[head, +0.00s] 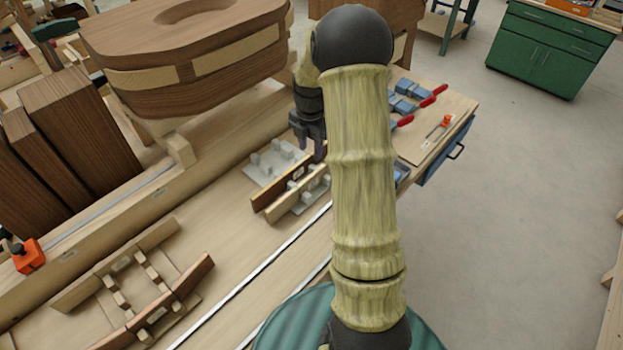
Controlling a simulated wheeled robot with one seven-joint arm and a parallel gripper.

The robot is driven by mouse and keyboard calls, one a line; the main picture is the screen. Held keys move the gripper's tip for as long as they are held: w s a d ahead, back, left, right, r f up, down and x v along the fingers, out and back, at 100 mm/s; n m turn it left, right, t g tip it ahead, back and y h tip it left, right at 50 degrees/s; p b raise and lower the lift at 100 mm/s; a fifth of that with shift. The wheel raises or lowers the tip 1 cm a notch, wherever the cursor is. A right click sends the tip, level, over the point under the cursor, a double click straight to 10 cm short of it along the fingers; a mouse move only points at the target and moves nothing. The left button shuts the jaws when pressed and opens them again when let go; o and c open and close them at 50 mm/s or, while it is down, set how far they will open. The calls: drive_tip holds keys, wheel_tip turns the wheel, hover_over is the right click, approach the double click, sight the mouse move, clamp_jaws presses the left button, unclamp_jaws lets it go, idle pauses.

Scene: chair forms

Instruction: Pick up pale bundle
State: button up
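Two curved strip bundles lie side by side at a grey pegged plate (258,178) on the bench: a darker brown bundle (272,196) and a paler bundle (284,208) in front of it. Another pale curved piece (90,286) lies at a pegged wooden form at the lower left, with a brown strip (190,282) across from it. I cannot tell for sure which is the task's pale bundle. My gripper (312,150) points down over the far right end of the pair at the grey plate. Its fingers are small and partly hidden by my arm, so their opening and any contact are unclear.
A big brown wooden form (190,45) stands behind the grey plate. Blue clamps with red handles (412,100) lie to the right, partly behind my arm. An orange clamp (28,256) sits at the left. Bare bench (235,262) lies between the forms. A green cabinet (548,50) stands far off.

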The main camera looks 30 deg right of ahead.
drive_tip(key=p, duration=0.1)
hover_over(312, 175)
drive_tip(key=f, duration=0.4)
drive_tip(key=shift+w+a+f, duration=0.1)
drive_tip(key=shift+w+f, duration=0.25)
drive_tip(key=shift+s+f+p, duration=0.25)
drive_tip(key=shift+f+p, duration=0.25)
drive_tip(key=shift+p, duration=0.35)
drive_tip(key=shift+s+f+p, duration=0.1)
drive_tip(key=shift+f+p, duration=0.9)
drive_tip(key=shift+f, duration=1.05)
drive_tip(key=shift+c, duration=0.2)
clamp_jaws()
